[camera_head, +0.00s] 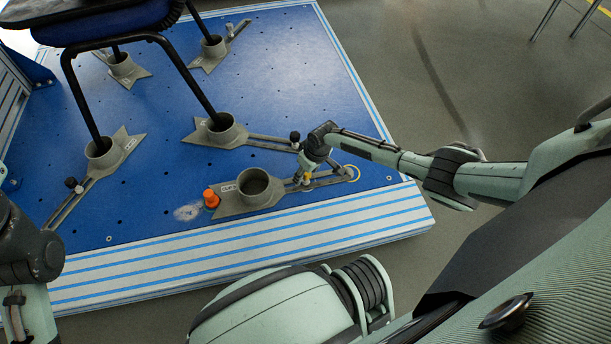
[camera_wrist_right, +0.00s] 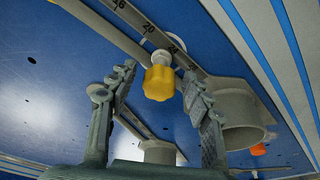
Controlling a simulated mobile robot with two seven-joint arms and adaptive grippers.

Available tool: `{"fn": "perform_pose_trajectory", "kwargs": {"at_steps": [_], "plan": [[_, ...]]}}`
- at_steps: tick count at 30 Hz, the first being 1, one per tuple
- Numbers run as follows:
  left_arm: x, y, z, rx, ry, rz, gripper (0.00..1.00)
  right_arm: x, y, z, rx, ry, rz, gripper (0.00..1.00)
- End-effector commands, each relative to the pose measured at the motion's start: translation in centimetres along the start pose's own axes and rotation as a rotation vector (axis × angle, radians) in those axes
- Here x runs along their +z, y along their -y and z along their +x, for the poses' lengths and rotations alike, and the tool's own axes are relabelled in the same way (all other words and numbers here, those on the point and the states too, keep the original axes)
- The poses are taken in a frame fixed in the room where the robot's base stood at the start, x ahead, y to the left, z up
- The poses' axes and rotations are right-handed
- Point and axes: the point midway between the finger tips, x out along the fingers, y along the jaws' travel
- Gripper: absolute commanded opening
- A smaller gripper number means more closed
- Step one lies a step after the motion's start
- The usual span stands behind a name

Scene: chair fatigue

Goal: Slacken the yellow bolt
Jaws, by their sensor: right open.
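The yellow bolt (camera_wrist_right: 159,82) has a knobbed head and sits on the slotted, numbered rail of a grey clamp. In the head view the yellow bolt (camera_head: 307,177) is small and partly hidden by my gripper. My right gripper (camera_wrist_right: 158,78) is open, with one finger on each side of the bolt head in the wrist view. A gap shows between the fingers and the head. In the head view my right gripper (camera_head: 305,179) reaches down to the rail. My left gripper does not show, only part of that arm at the left edge.
The clamp's round cup (camera_head: 258,188) is empty, with an orange cap (camera_head: 211,198) beside it. Other grey clamps (camera_head: 222,131) hold the legs of a chair (camera_head: 80,45) on the blue platform (camera_head: 310,75).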

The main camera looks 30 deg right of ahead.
Motion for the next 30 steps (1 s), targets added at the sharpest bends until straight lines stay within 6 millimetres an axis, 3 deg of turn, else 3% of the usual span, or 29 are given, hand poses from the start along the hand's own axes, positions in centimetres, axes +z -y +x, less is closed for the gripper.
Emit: {"fn": "perform_pose_trajectory", "kwargs": {"at_steps": [12,26,30], "plan": [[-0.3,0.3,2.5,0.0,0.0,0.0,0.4,-0.1,0.2,-0.3,0.061,0.001,0.249,0.5],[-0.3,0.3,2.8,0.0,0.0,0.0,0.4,-0.1,0.1,-0.1,0.089,0.0,0.351,0.5],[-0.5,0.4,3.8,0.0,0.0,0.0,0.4,-0.2,0.3,-0.3,0.118,0.001,0.473,0.5]]}}
